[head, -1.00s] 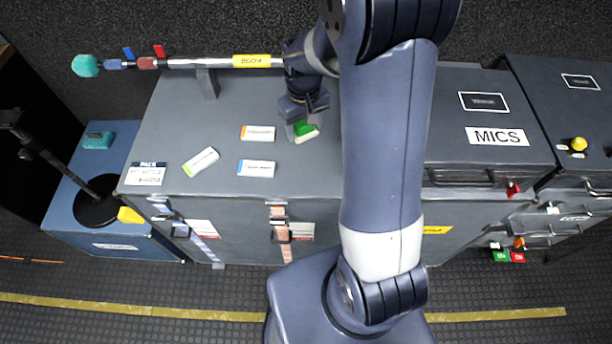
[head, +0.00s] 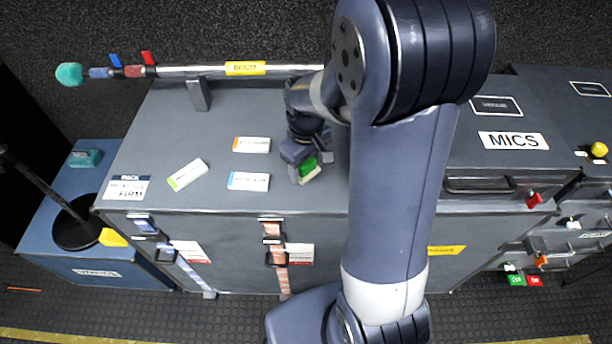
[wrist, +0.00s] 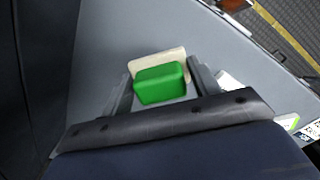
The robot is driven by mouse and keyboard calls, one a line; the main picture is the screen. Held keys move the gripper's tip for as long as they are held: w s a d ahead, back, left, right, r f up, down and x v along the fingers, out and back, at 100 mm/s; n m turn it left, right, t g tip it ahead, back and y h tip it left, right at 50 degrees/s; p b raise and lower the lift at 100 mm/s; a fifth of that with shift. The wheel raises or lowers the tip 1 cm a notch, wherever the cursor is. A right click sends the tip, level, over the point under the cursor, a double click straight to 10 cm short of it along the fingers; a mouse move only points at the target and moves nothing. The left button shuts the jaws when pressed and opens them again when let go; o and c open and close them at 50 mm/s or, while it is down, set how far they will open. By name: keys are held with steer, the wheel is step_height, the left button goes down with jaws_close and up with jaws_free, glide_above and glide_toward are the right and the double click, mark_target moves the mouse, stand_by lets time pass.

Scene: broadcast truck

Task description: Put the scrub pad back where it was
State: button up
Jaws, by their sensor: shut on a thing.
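The scrub pad (head: 309,172), bright green with a cream layer, is between the fingers of my gripper (head: 306,170) in the head view. My gripper is shut on it, over the grey case top (head: 225,105), right of the small labelled packs. In the wrist view the pad's green block (wrist: 160,85) and its cream edge (wrist: 158,58) show between the two fingers, with the grey top beyond. I cannot tell whether the pad touches the top. My arm hides part of the case.
Several white packs (head: 248,181) lie left of my gripper. A boom pole (head: 210,71) on a stand runs along the back. A blue case (head: 60,235) with a stand base is at left. A MICS case (head: 465,155) is at right. Grey top between packs and pole is bare.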

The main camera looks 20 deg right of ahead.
mark_target(306, 176)
steer(key=shift+f, duration=1.9)
steer(key=shift+f+b, duration=0.2)
steer(key=shift+b, duration=0.15)
steer(key=o, duration=0.9)
steer(key=shift+o, duration=0.2)
steer(key=shift+r, duration=0.1)
step_height(306, 176, up, 12)
steer(key=shift+r+p, duration=0.15)
steer(key=shift+p, duration=0.75)
